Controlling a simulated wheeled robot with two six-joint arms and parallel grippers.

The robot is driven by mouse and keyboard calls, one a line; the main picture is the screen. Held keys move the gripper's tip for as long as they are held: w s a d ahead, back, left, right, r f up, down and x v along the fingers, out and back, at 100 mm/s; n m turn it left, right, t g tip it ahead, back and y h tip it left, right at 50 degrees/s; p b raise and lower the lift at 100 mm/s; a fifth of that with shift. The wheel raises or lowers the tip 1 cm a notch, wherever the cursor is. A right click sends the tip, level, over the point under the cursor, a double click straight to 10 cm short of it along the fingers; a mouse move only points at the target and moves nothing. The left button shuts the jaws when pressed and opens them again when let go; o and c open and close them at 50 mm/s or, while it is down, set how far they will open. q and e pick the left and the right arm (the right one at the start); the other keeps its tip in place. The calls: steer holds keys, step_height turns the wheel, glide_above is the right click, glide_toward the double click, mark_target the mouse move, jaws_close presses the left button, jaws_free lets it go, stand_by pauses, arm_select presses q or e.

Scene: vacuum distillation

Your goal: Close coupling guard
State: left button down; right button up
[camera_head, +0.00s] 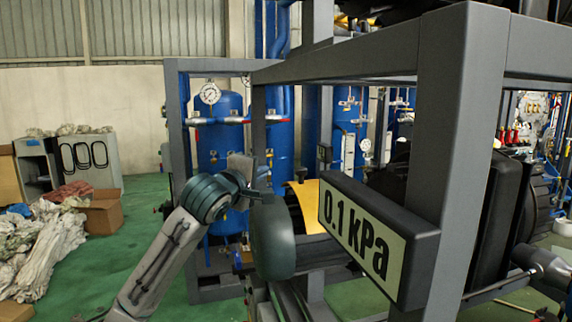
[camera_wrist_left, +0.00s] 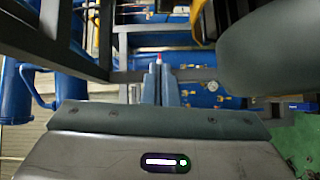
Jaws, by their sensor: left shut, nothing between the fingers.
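The yellow coupling guard (camera_head: 307,203) shows in the head view behind the grey frame, partly covered by the 0.1 kPa sign and a rounded grey-green housing. I cannot tell how far it stands open. A yellow piece also shows at the top of the left wrist view (camera_wrist_left: 202,10). My left gripper (camera_head: 264,174) is left of the guard in the head view, with its tips hard to make out. In the left wrist view its two fingers (camera_wrist_left: 159,72) are together with nothing between them, apart from the yellow piece.
The rounded grey-green housing (camera_head: 272,238) is close beside my left gripper. Grey frame beams (camera_head: 462,130) and the 0.1 kPa sign (camera_head: 368,236) stand in front. Blue tanks (camera_head: 222,150) stand behind. Open green floor (camera_head: 140,200) lies left, near a cardboard box (camera_head: 104,214).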

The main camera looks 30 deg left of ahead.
arm_select(q)
steer(key=w, duration=0.1)
steer(key=w+p, duration=0.1)
steer(key=w, duration=0.2)
steer(key=shift+a+r+p, duration=0.15)
steer(key=shift+a+p, duration=0.15)
steer(key=shift+p, duration=0.05)
steer(key=shift+w+d+f+p, duration=0.15)
steer(key=shift+w+d+p, duration=0.3)
steer(key=shift+d, duration=0.05)
steer(key=shift+w+d+f+p, duration=0.15)
steer(key=shift+w+d+p, duration=0.25)
steer(key=shift+d+p, duration=0.1)
steer(key=shift+w+d+f+p, duration=0.1)
steer(key=shift+w+d+p, duration=0.15)
steer(key=shift+d, duration=0.5)
steer(key=shift+f, duration=0.1)
